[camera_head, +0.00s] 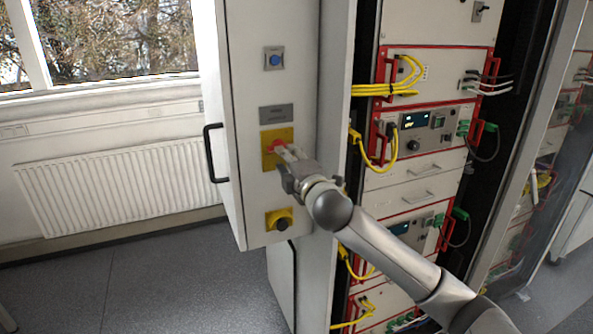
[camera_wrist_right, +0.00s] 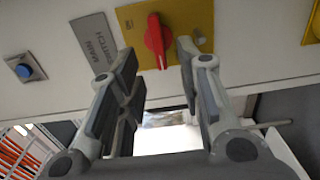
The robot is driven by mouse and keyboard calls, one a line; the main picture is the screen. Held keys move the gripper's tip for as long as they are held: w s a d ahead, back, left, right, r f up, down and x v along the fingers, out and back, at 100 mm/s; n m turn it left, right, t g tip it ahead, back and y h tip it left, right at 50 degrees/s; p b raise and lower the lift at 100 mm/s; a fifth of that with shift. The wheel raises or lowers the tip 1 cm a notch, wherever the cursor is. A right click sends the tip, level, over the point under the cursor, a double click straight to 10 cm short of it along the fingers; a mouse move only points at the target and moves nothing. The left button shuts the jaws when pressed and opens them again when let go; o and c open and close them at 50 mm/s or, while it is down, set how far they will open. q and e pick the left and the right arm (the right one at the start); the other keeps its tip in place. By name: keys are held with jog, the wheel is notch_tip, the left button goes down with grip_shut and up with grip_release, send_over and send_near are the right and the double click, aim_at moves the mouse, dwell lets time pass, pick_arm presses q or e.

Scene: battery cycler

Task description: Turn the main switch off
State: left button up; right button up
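The main switch is a red rotary handle (camera_wrist_right: 155,40) on a yellow plate (camera_wrist_right: 199,14), beside a grey label reading MAIN SWITCH (camera_wrist_right: 95,42) in the right wrist view. In the head view the red handle (camera_head: 276,146) is partly hidden by my gripper, and its yellow plate (camera_head: 269,160) is on the narrow side panel of the cabinet. My right gripper (camera_wrist_right: 160,50) is open, with one finger on each side of the red handle. I cannot tell whether the fingers touch it. My left gripper is not in view.
A blue button (camera_head: 274,59) is above the switch and a black knob on a yellow plate (camera_head: 279,219) is below it. A black door handle (camera_head: 213,153) projects at the left. Racked equipment with yellow cables (camera_head: 392,90) stands at the right. The floor at left is clear.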

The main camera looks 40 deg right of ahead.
jog(key=v, duration=0.6)
jog(key=shift+w+f, duration=0.1)
jog(key=shift+f, duration=0.05)
dwell(0.3)
